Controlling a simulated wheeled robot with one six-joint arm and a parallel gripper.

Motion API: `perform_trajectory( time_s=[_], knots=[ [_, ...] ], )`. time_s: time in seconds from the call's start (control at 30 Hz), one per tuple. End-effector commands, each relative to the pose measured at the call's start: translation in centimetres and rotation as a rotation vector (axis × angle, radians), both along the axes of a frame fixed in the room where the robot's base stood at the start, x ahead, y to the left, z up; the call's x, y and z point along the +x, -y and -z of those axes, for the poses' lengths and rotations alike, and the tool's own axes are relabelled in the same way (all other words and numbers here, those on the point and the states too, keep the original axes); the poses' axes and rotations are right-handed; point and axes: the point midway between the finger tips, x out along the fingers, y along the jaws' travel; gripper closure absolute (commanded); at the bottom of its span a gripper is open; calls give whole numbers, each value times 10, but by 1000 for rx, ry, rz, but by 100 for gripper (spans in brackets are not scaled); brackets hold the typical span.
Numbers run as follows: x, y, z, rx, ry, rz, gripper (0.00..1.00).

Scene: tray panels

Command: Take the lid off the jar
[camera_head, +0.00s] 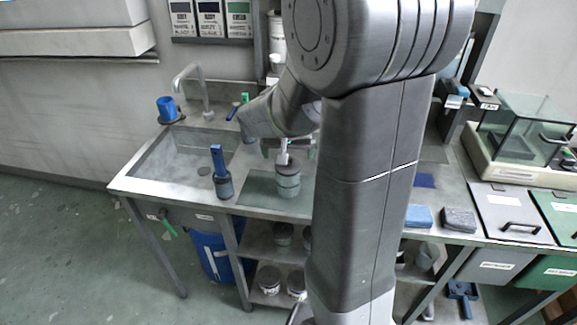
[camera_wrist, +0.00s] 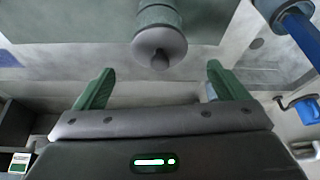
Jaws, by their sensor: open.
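The jar (camera_head: 288,187) is a greenish cylinder standing upright on a dark green mat (camera_head: 255,190) on the counter. Its grey lid (camera_head: 287,167) is on top; in the wrist view the round lid (camera_wrist: 148,42) shows with a small dark knob at its middle, and the jar body (camera_wrist: 158,15) lies behind it. My gripper (camera_head: 287,151) is just above the lid in the head view. In the wrist view my gripper (camera_wrist: 160,80) has its two green fingers wide apart, with nothing between them. The fingers appear clear of the lid.
A dark bottle with a blue handle (camera_head: 221,172) stands left of the jar, beside the sink (camera_head: 165,160). A blue cup (camera_head: 167,109) is behind the sink. A blue sponge (camera_head: 419,216) and a grey block (camera_head: 458,219) lie to the right. My arm hides the middle of the counter.

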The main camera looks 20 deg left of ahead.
Motion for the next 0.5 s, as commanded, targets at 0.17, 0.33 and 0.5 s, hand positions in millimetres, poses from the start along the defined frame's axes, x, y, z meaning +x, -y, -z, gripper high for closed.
perform_trajectory(
  time_s=[0.17, 0.33, 0.5],
  knots=[
    [2, 0, 25, -6, -5, 0, 7],
    [8, -3, 42, -4, -3, 0, 7],
    [11, -4, 47, -1, -2, 0, 7]
  ],
)
